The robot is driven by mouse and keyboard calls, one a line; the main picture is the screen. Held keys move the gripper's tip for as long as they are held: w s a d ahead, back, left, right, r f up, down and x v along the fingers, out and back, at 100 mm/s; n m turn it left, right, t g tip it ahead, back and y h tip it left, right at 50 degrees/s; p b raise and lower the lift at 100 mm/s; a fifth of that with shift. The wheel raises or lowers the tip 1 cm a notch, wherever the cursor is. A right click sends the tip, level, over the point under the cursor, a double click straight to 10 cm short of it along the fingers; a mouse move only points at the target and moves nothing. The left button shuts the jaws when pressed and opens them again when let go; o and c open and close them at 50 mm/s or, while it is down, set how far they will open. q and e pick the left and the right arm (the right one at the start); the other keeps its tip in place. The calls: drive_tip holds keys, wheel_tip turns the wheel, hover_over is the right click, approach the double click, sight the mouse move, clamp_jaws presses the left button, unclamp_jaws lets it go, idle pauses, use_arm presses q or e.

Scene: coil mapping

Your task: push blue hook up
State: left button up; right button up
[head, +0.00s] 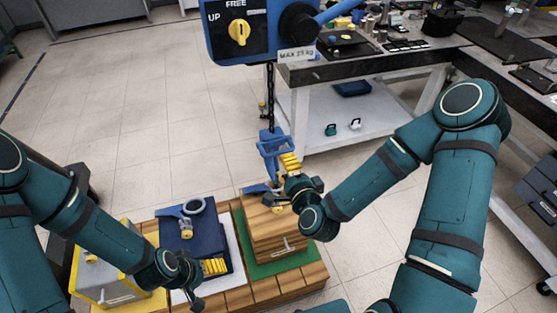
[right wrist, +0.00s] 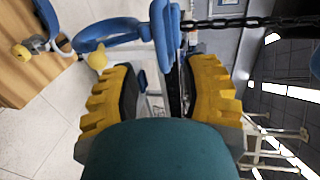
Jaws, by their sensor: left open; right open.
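The blue hook (head: 270,143) hangs from a dark chain (head: 270,90) under the blue hoist (head: 222,45). My right gripper (head: 290,162) is right beside the hook, its yellow fingers pointing at it. In the right wrist view the fingers (right wrist: 160,95) are apart, with the blue hook (right wrist: 163,35) ahead of and partly between them. Whether they touch it I cannot tell. The right gripper is open. My left gripper (head: 215,266) is low on the left, in front of a dark blue box (head: 190,240); it is open, with its yellow fingers partly visible.
A wooden box (head: 262,228) with a blue fitting on top stands on a green mat (head: 290,262) below the hook. A yellow-edged grey box (head: 105,275) is at the left. A cluttered workbench (head: 370,60) stands behind right. Floor behind the hook is clear.

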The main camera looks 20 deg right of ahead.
sight(279, 154)
drive_tip(key=shift+b+x, duration=1)
drive_tip(key=shift+x, duration=3.15)
clamp_jaws()
